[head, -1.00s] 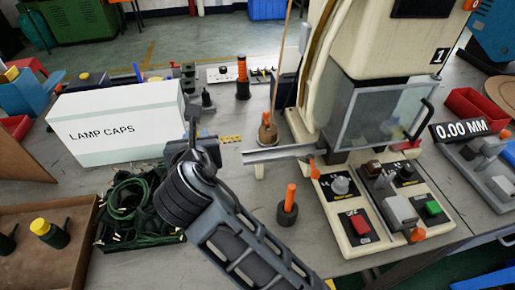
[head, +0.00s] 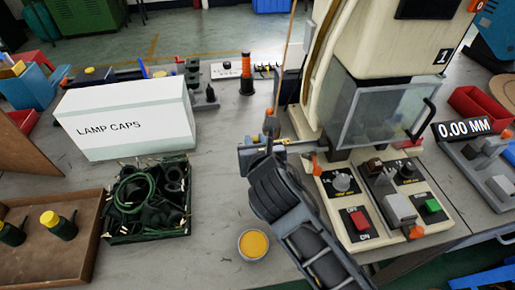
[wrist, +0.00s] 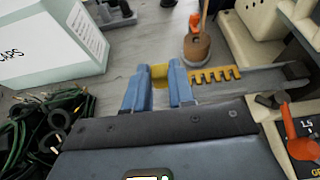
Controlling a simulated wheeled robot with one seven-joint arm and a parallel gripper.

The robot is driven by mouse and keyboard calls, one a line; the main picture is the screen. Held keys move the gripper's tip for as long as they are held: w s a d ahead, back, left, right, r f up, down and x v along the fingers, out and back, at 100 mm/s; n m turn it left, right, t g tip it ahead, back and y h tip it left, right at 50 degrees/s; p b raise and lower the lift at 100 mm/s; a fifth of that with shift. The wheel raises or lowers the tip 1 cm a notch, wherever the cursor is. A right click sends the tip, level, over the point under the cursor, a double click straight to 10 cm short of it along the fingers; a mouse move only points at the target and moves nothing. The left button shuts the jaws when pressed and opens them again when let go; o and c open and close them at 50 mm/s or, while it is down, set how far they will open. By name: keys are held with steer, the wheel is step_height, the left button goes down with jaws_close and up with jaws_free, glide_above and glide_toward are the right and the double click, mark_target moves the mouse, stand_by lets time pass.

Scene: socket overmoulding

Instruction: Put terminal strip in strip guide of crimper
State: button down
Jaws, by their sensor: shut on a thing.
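The terminal strip (wrist: 215,76) is a yellow toothed comb, level in the wrist view. My gripper (wrist: 159,82) is shut on its left end, with one blue finger on each side. The free toothed part points right, along the grey strip guide (wrist: 265,80) of the crimper. It overlaps the guide's near-left end; I cannot tell whether it rests in the channel or sits just above it. In the head view my gripper (head: 262,152) is at the left end of the guide (head: 303,148), left of the cream crimper (head: 395,50). My wrist hides most of the strip there.
A wooden-based post with an orange part (wrist: 197,48) stands close behind the strip. An orange lever (wrist: 302,130) is near the guide's right. The LAMP CAPS box (head: 125,120) and a dark cable crate (head: 148,238) stand left. A yellow-filled cup (head: 253,245) sits in front.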

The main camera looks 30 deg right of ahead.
steer(key=shift+d+f, duration=0.2)
steer(key=shift+f, duration=1)
steer(key=shift+f, duration=0.1)
steer(key=c, duration=1)
jaws_free()
steer(key=shift+o, duration=0.2)
steer(key=v, duration=1.2)
